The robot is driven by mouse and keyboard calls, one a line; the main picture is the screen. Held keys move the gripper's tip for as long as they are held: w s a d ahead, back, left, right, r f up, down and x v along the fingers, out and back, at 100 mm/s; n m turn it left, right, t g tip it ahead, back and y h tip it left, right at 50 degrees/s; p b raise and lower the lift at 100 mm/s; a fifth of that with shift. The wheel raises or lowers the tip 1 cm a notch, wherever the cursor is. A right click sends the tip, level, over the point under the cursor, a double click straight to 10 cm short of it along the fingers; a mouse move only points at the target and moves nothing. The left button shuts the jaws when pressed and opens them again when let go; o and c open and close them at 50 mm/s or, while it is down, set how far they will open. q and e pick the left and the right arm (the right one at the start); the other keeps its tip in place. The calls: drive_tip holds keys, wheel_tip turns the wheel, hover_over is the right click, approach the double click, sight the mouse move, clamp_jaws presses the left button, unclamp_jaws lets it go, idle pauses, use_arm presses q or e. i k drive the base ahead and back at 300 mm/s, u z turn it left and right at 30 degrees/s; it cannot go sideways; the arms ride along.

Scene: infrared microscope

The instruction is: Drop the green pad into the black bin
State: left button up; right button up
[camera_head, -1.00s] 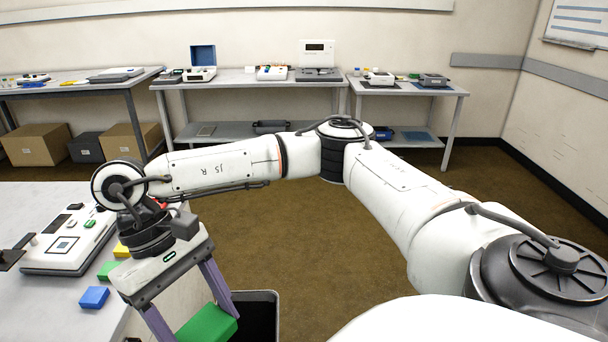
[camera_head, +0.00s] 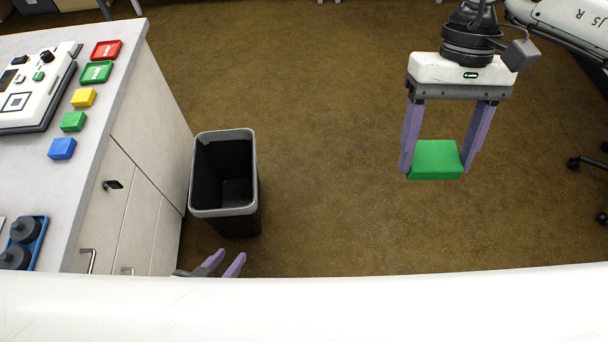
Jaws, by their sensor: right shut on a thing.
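The green pad (camera_head: 435,159) is a bright green block between the two purple fingers of my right gripper (camera_head: 436,164), at the right of the head view. My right gripper is shut on it and holds it in the air, pointing down, well to the right of the bin. The black bin (camera_head: 238,226) stands upright on the floor beside the white cabinet. It has a grey rim and its visible inside looks empty. My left gripper (camera_head: 223,265) shows only its purple fingertips, apart and empty, just below the bin in the picture. My white body hides the rest of it.
A white counter (camera_head: 121,75) at left holds a white device (camera_head: 36,92), red and green trays, and yellow, green (camera_head: 73,121) and blue blocks. Brown floor lies clear between the bin and my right gripper. Dark wheeled legs (camera_head: 590,162) stand at the far right.

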sight(244, 204)
drive_tip(key=z, duration=0.3)
drive_tip(key=k, duration=1.3)
drive_tip(key=u, duration=0.65)
drive_tip(key=i, duration=1)
drive_tip(key=u, duration=0.05)
